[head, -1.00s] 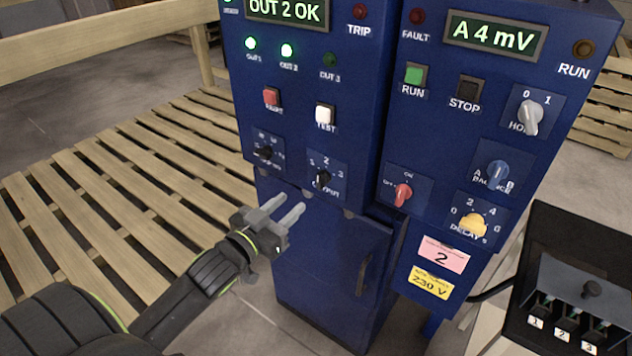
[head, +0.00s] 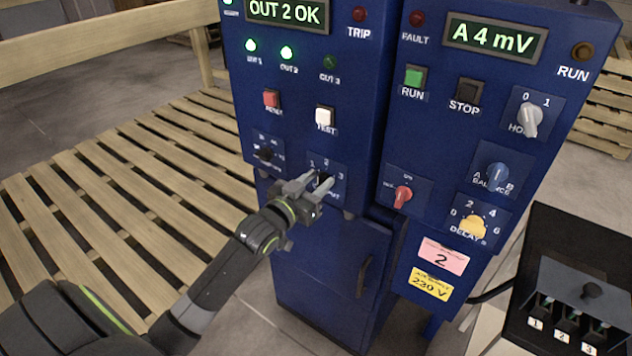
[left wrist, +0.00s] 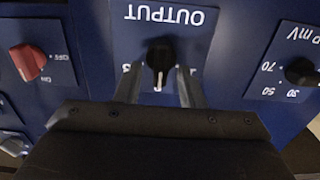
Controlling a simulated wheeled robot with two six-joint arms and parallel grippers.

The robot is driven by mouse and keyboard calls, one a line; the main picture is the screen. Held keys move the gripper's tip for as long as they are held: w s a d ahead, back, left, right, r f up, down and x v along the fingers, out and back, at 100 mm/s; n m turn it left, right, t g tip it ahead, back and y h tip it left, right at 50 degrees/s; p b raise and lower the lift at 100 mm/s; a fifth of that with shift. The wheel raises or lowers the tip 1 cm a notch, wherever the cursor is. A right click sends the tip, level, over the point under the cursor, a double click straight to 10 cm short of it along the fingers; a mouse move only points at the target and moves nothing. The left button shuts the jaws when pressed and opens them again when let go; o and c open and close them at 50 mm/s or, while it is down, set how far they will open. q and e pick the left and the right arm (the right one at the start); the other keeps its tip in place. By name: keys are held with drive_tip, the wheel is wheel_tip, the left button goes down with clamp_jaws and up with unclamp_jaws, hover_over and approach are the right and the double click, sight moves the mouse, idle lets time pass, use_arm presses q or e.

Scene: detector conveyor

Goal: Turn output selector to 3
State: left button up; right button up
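The output selector is a small black knob (left wrist: 160,55) on a blue plate lettered OUTPUT, with positions 1, 2 and 3. In the left wrist view it stands between my two fingers, its pale pointer line aimed toward the gripper. My left gripper (head: 318,186) is open in front of it, with a gap on each side of the knob in the left wrist view (left wrist: 158,88). In the head view the fingers partly hide the knob. The display (head: 287,12) reads OUT 2 OK. The OUT 1 and OUT 2 lamps (head: 287,52) are lit green and OUT 3 (head: 330,62) is dark. My right gripper is not in view.
Another black knob (head: 264,154) sits left of the selector. A red knob (head: 403,196) is to its right on the neighbouring cabinet. A red button (head: 271,98) and a white TEST button (head: 325,116) are above. Wooden pallets (head: 110,190) lie at left.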

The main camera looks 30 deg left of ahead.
use_arm(q)
drive_tip(key=c, duration=0.6)
drive_tip(key=shift+m, duration=0.3)
drive_tip(key=m, duration=0.1)
drive_tip(key=m+b, duration=0.1)
drive_tip(key=m, duration=0.3)
drive_tip(key=shift+d+f, duration=0.15)
drive_tip(key=shift+d, duration=0.15)
drive_tip(key=m+b, duration=0.1)
drive_tip(key=m, duration=0.2)
drive_tip(key=m+b, duration=0.1)
drive_tip(key=m, duration=0.2)
drive_tip(key=shift+d+f, duration=0.2)
drive_tip(key=shift+m+b, duration=0.3)
drive_tip(key=o, duration=0.6)
